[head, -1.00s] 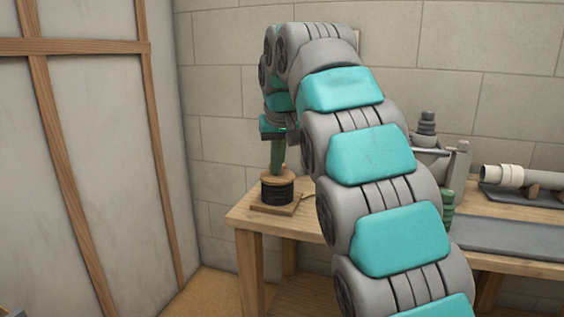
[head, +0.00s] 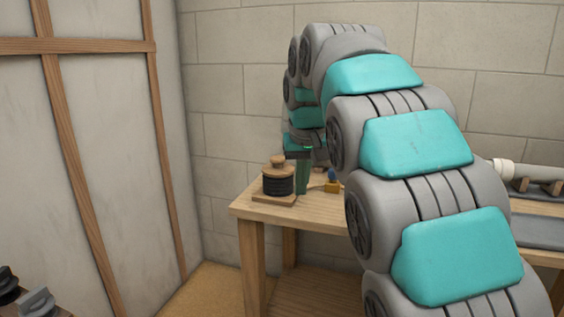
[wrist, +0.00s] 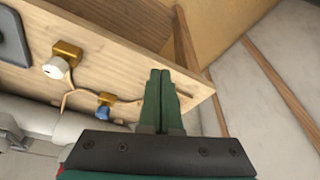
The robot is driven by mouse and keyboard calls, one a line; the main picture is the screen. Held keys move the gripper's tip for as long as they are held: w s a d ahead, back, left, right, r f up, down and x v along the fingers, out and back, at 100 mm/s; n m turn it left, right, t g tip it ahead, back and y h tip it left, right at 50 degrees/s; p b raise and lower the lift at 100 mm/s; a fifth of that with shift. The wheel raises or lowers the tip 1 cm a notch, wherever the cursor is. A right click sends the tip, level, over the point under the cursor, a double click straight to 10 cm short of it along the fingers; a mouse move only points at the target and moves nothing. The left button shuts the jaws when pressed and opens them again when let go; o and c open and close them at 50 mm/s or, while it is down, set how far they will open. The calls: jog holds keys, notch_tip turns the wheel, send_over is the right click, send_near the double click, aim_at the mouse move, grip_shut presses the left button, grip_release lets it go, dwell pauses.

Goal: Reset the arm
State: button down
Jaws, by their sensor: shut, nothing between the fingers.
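My arm, teal and grey, arches over the right half of the head view. My gripper (head: 302,190) hangs pointing down at the wooden table, just right of a dark spool-like item with a wooden top (head: 279,180). In the wrist view the green fingers of my gripper (wrist: 160,72) are together with nothing between them. They point towards the table's edge and corner.
The wooden table (head: 256,214) stands against the block wall. A small brass piece with a blue knob (head: 332,182) sits right of my gripper; a white-knobbed brass piece (wrist: 66,52) shows in the wrist view. A pale pipe (head: 530,171) lies at the right.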

jog(key=s+d+f+g, duration=0.1)
jog(key=s+d+f, duration=0.2)
jog(key=s+f, duration=0.5)
jog(key=s+d+f+m+g, duration=0.1)
jog(key=s+d+f, duration=0.3)
jog(key=s, duration=1.3)
jog(key=s+d+f+g, duration=0.3)
jog(key=s+d+f, duration=0.1)
jog(key=s+f, duration=0.8)
jog(key=shift+s+f, duration=0.15)
jog(key=shift+s, duration=0.65)
